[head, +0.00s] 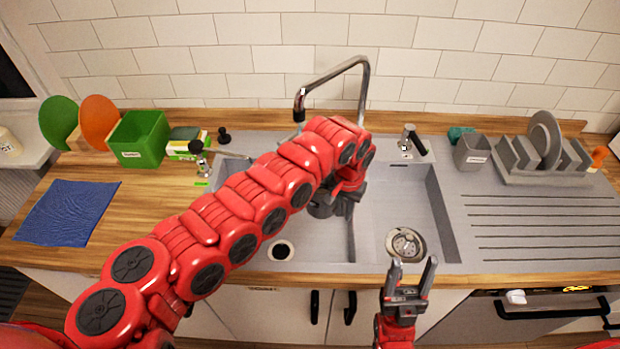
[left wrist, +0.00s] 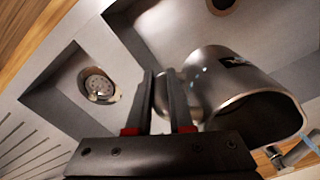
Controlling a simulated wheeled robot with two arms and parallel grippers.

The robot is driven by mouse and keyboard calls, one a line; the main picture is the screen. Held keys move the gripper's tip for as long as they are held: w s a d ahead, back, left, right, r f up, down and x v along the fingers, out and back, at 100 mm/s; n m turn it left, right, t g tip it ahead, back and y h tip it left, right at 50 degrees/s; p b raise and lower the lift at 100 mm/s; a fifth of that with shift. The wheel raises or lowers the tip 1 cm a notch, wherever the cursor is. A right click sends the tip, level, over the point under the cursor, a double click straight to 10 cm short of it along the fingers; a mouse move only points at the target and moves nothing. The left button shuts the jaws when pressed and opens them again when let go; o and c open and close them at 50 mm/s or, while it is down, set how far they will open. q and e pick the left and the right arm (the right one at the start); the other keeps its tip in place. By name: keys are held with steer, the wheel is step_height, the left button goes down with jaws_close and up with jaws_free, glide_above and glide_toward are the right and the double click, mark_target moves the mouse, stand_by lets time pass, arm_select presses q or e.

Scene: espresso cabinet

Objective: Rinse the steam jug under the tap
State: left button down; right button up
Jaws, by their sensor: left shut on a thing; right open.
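The steam jug (left wrist: 245,98) is a grey metal vessel in the left wrist view, tilted with its mouth toward the lower right. My left gripper (left wrist: 163,85) is shut on its handle side; the exact contact is partly hidden. In the head view my left gripper (head: 345,203) is over the sink near the divider between the bowls, and my red arm hides most of the jug. The chrome tap (head: 364,85) arches behind, its spout (head: 299,106) pointing down left of the gripper. No water stream is visible. My right gripper (head: 410,275) is open and empty at the sink's front edge.
The double sink (head: 437,215) has a drain (head: 405,243) in the right bowl. A lever fitting (head: 408,138) stands behind it. A dish rack (head: 545,175) and grey bin (head: 473,152) are right; a green box (head: 138,138) and blue cloth (head: 66,212) are left.

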stand_by(0.5)
arm_select(q)
steer(key=shift+s+r+p, duration=0.3)
steer(key=shift+r+p, duration=0.15)
steer(key=shift+p, duration=0.05)
steer(key=s+r+p, duration=0.1)
steer(key=p, duration=0.2)
steer(key=s+d+r+p, duration=0.1)
steer(key=p, duration=0.2)
steer(key=s+r+p, duration=0.1)
steer(key=s+p, duration=0.1)
steer(key=p, duration=0.2)
steer(key=shift+d+r, duration=0.1)
steer(key=shift+d, duration=0.25)
